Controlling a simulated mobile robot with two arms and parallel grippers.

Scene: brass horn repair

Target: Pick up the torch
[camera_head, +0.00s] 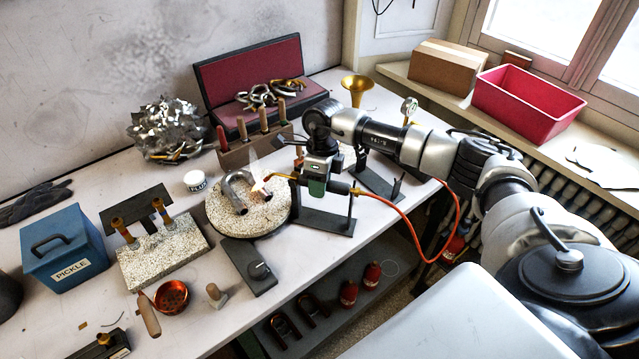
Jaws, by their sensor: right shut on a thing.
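The torch (284,178) has a brass nozzle pointing left and an orange hose at its right end. My right gripper (318,186) reaches down from above and is shut on the torch's body, hiding its middle. A small glow shows by the nozzle tip, close to a bent grey tube (236,190) on a round speckled soldering block (220,218). The torch is level, over a dark bracket stand (323,219); I cannot tell whether it touches the stand. My left gripper is not in view.
A tool rack (253,146) and red-lined case (250,75) are behind. The orange hose (404,230) hangs off the bench's right edge.

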